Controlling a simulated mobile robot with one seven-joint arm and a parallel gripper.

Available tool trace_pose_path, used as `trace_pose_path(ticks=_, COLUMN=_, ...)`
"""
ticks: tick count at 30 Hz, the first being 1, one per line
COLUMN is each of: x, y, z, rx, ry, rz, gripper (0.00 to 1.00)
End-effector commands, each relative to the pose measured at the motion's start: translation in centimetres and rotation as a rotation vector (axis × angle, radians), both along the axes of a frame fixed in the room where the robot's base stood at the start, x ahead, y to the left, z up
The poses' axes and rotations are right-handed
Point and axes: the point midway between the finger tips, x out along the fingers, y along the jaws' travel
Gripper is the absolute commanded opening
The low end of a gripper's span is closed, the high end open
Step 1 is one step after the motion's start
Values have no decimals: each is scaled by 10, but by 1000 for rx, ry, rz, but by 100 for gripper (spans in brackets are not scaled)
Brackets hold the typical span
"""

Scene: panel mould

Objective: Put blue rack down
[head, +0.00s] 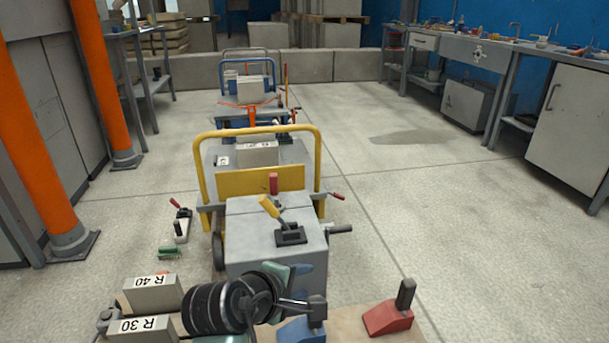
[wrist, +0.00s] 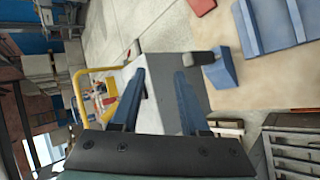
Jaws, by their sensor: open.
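A blue rack with upright walls (wrist: 275,28) stands on a tan board (wrist: 270,85) at the upper right of the wrist view, cut by the frame edge. I cannot make it out in the head view. My gripper (wrist: 161,80) is open, its two blue fingers spread with nothing held between them. The rack lies apart from the fingers, to their right in the wrist view. In the head view my gripper (head: 303,270) is partly hidden behind my black wrist and points away over the grey box.
A blue wedge with a dark handle (head: 302,329) and a red one (head: 388,318) sit on the board's far edge. Grey blocks marked R 40 (head: 153,293) and R 30 (head: 143,329) stand left. A grey box (head: 260,240) and yellow-railed cart (head: 203,185) stand beyond.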

Motion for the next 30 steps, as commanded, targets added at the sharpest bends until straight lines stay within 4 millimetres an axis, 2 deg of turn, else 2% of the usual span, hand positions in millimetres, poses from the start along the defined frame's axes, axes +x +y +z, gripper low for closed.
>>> trace_pose_path(ticks=1, x=12, y=-3, z=46, rx=122, ry=-187, rz=-28, gripper=45)
trace_pose_path(ticks=2, x=17, y=-3, z=72, rx=195, ry=-290, rz=-37, gripper=45)
trace_pose_path(ticks=3, x=21, y=-3, z=106, rx=294, ry=-421, rz=-43, gripper=45)
trace_pose_path(ticks=5, x=19, y=-4, z=159, rx=439, ry=-608, rz=-42, gripper=45)
trace_pose_path(ticks=6, x=15, y=-5, z=193, rx=535, ry=-725, rz=-33, gripper=45)
trace_pose_path(ticks=7, x=9, y=-5, z=219, rx=607, ry=-808, rz=-21, gripper=45)
trace_pose_path(ticks=10, x=-22, y=-7, z=300, rx=847, ry=-1066, rz=43, gripper=45)
trace_pose_path(ticks=12, x=-51, y=-8, z=350, rx=1008, ry=-1216, rz=111, gripper=45)
trace_pose_path(ticks=15, x=-97, y=-8, z=404, rx=1205, ry=-1377, rz=226, gripper=45)
trace_pose_path(ticks=18, x=-136, y=-6, z=439, rx=1352, ry=-1475, rz=332, gripper=45)
trace_pose_path(ticks=21, x=-162, y=-5, z=458, rx=1442, ry=-1522, rz=406, gripper=45)
trace_pose_path(ticks=24, x=-173, y=-5, z=465, rx=1480, ry=-1541, rz=439, gripper=45)
trace_pose_path(ticks=30, x=-174, y=-5, z=466, rx=1487, ry=-1541, rz=442, gripper=45)
